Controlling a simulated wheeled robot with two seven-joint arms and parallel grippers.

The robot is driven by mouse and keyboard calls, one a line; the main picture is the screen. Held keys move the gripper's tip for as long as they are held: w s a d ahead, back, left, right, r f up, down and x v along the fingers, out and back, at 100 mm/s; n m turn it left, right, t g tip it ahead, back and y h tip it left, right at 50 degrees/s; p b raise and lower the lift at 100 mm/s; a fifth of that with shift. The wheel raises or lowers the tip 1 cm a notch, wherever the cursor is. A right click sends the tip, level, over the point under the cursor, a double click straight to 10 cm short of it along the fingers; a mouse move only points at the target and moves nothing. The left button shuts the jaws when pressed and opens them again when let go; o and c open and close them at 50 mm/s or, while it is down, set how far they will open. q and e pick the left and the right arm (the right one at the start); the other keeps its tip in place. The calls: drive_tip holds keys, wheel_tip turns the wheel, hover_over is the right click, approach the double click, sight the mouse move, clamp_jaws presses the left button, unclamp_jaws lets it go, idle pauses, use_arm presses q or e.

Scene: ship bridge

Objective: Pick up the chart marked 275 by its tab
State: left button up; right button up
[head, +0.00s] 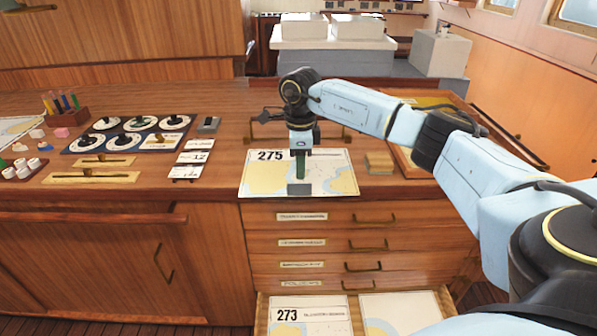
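The chart marked 275 (335,178) lies flat on the wooden counter near its front edge. It is pale with yellow and blue areas, and its number shows at the upper left. A small grey tab (299,189) sits at the middle of its front edge. My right gripper (300,172) points down over the middle of the chart, just behind the tab in the picture. Its narrow dark green tip looks close to the paper; whether it touches is unclear. The fingers appear edge-on, so I cannot see a gap between them. My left gripper is out of view.
Below, an open drawer (258,318) holds the chart marked 273 (310,318) and another chart (400,308). Closed drawers lie between. A tan block (379,163) is right of chart 275. Dial panel (126,134) and label cards (190,158) are left.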

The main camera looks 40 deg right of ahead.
sight(299, 185)
drive_tip(key=f, duration=0.6)
drive_tip(key=shift+s+a+f, duration=0.1)
drive_tip(key=shift+a+f, duration=0.15)
clamp_jaws()
